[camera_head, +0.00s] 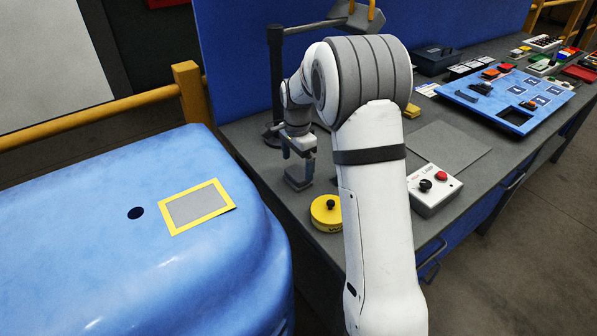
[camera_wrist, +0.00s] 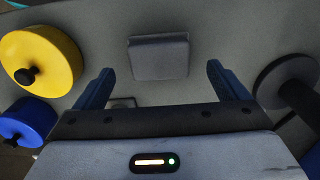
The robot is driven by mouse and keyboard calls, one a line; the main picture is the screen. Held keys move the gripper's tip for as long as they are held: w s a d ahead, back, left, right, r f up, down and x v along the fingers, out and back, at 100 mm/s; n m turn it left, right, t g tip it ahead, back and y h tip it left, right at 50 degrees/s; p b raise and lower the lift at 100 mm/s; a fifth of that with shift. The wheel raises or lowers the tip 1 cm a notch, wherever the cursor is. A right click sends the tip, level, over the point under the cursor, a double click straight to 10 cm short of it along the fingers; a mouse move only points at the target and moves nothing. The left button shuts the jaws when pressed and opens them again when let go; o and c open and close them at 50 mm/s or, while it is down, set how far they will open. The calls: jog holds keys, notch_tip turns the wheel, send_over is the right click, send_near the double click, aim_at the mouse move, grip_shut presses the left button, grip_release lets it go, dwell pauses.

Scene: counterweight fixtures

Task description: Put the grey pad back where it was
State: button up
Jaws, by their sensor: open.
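The grey pad (camera_head: 298,182) is a small block on the grey workbench, below my gripper (camera_head: 298,157) in the head view. In the wrist view the pad (camera_wrist: 158,57) lies ahead, in the gap between the two blue fingers of my gripper (camera_wrist: 160,70). The fingers are apart and hold nothing; I cannot tell the exact height between them and the pad. A yellow-framed grey rectangle (camera_head: 199,207) marks the top of the blue housing (camera_head: 90,220) at the left, beside a dark round hole (camera_head: 135,213).
A yellow weight (camera_head: 327,212) with a black knob stands near the pad; a blue weight (camera_wrist: 27,120) is beside it. A black post (camera_head: 276,75) rises behind my gripper. A control box (camera_head: 432,190), a grey mat (camera_head: 455,150) and a blue board (camera_head: 505,97) lie to the right.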

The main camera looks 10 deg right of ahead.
aim_at(298, 172)
jog(key=s+r+n, duration=0.3)
jog(key=s+r, duration=0.4)
jog(key=r, duration=0.5)
jog(key=s+f+n+t, duration=0.1)
jog(key=s+n, duration=0.9)
jog(key=s, duration=1.4)
jog(key=shift+s+d+f+n+t, duration=0.3)
jog(key=shift+s+f+t, duration=0.1)
jog(key=shift+t, duration=0.5)
jog(key=shift+c, duration=0.4)
